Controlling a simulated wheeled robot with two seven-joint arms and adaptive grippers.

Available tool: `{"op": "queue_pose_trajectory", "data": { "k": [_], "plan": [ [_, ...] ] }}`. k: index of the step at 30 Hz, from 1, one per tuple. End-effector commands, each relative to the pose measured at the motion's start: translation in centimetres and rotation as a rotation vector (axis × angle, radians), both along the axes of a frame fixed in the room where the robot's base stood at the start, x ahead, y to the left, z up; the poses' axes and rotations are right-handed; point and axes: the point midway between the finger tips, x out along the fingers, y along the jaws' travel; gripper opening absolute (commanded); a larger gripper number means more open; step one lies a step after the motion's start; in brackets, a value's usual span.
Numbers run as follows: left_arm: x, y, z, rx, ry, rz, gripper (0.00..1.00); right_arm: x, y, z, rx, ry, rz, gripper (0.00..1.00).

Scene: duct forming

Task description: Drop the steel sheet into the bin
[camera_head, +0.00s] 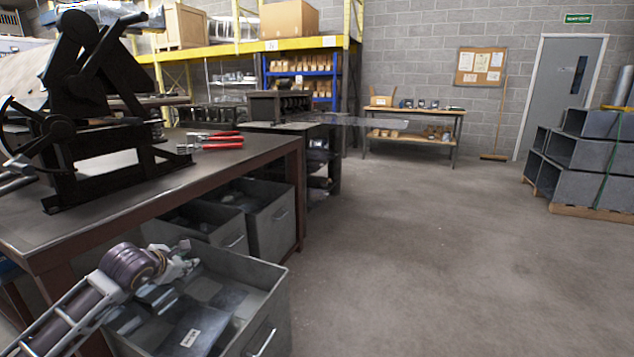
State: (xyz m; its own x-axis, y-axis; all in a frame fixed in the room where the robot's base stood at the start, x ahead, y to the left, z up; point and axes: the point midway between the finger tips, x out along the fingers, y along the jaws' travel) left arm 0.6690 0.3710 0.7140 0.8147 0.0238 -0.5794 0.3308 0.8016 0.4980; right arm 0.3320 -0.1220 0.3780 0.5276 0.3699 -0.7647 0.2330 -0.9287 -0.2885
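An open grey metal bin (272,302) stands on the floor at the lower left, in front of the workbench. Several flat grey and dark metal sheets lie in it, one a dark sheet (205,322) with a white label. I cannot tell which of these is the task's steel sheet. My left gripper (188,262) reaches in from the lower left and is over the bin's left part. No sheet is clearly seen between its fingers, and their gap is too small to judge. My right gripper is out of view.
A workbench (120,185) holds a black machine (85,100) and red-handled snips (220,140). More grey bins (270,220) stand under it. Stacked ducts (590,155) are at the right. The floor (420,260) between is clear.

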Motion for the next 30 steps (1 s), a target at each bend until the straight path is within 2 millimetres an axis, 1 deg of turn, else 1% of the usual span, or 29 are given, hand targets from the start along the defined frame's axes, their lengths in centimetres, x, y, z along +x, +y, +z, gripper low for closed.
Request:
{"op": "queue_pose_trajectory", "data": {
  "k": [8, 24, 30],
  "plan": [
    [-2.0, 0.0, 1.4, 0.004, 0.000, -0.001, 0.30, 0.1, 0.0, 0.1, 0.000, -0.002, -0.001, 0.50],
    [-6.9, -0.3, 4.9, 0.004, -0.001, -0.002, 0.30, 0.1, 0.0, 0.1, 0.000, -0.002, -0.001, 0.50],
    [-8.2, -0.2, 5.8, 0.002, 0.001, -0.001, 0.30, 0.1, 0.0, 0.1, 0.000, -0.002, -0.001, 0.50]
  ]
}}
